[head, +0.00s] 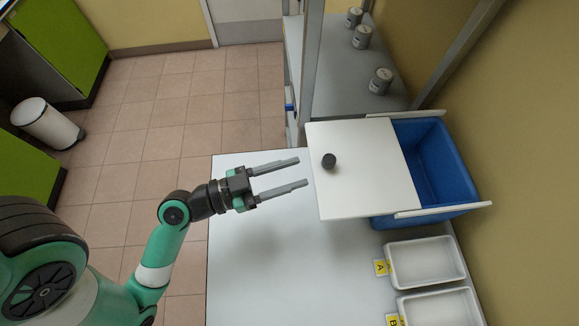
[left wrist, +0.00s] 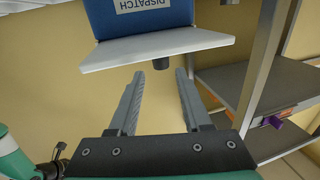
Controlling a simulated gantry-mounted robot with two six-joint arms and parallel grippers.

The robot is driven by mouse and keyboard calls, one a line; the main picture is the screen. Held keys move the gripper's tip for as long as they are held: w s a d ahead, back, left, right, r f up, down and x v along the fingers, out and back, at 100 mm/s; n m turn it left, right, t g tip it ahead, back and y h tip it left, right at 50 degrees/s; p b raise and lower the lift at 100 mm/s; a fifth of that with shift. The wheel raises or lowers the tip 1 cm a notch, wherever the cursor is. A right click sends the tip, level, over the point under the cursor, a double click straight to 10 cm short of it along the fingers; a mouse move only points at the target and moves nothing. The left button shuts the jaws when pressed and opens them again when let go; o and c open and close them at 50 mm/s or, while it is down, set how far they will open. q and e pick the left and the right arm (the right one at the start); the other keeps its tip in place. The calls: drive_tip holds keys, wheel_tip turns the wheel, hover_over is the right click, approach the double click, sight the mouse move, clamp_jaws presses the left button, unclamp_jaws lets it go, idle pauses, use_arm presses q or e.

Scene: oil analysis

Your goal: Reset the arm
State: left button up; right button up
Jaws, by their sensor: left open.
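My left arm comes in from the left in the head view, and its left gripper (head: 303,172) is open with nothing between its fingers. The fingers point right, just short of a white sliding lid (head: 360,185). The lid lies over part of a blue bin (head: 432,160) and carries a dark round knob (head: 329,161). In the left wrist view the open fingers (left wrist: 157,75) point toward the lid edge (left wrist: 160,48), the dark knob (left wrist: 159,66) and the blue bin (left wrist: 145,15) labelled DISPATCH. My right gripper is in neither view.
A white table (head: 260,260) lies below, mostly bare at left. Two white trays (head: 426,262) with yellow A and B tags stand at the lower right. A metal-framed shelf (head: 345,85) behind holds grey cans (head: 380,81). A white bin (head: 45,122) stands on the tiled floor.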

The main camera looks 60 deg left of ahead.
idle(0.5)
use_arm(q)
drive_tip(key=w+d+r+m+t+h, duration=0.1)
drive_tip(key=w+d+r+m+h, duration=0.2)
drive_tip(key=r, duration=0.7)
drive_tip(key=w+d+r+m+t+h, duration=0.2)
drive_tip(key=w+d+r+m, duration=0.1)
drive_tip(key=r, duration=0.7)
drive_tip(key=w+d+r+m+t+h, duration=0.1)
drive_tip(key=w+d+r+m+h, duration=0.25)
drive_tip(key=r, duration=0.65)
drive_tip(key=s+a+r+n+t+y, duration=0.1)
drive_tip(key=a+r+n+t+y, duration=0.2)
drive_tip(key=r+n+y, duration=0.3)
drive_tip(key=s+a+r+n+t+y, duration=0.1)
drive_tip(key=a+r+n+t+y, duration=0.2)
drive_tip(key=r+n+y, duration=0.3)
wheel_tip(320, 180, up, 36)
drive_tip(key=h+p, duration=0.1)
drive_tip(key=p, duration=3.4)
drive_tip(key=shift+d+r+h, duration=0.15)
drive_tip(key=shift+h, duration=0.2)
drive_tip(key=shift+s+m, duration=0.1)
drive_tip(key=shift+m, duration=0.15)
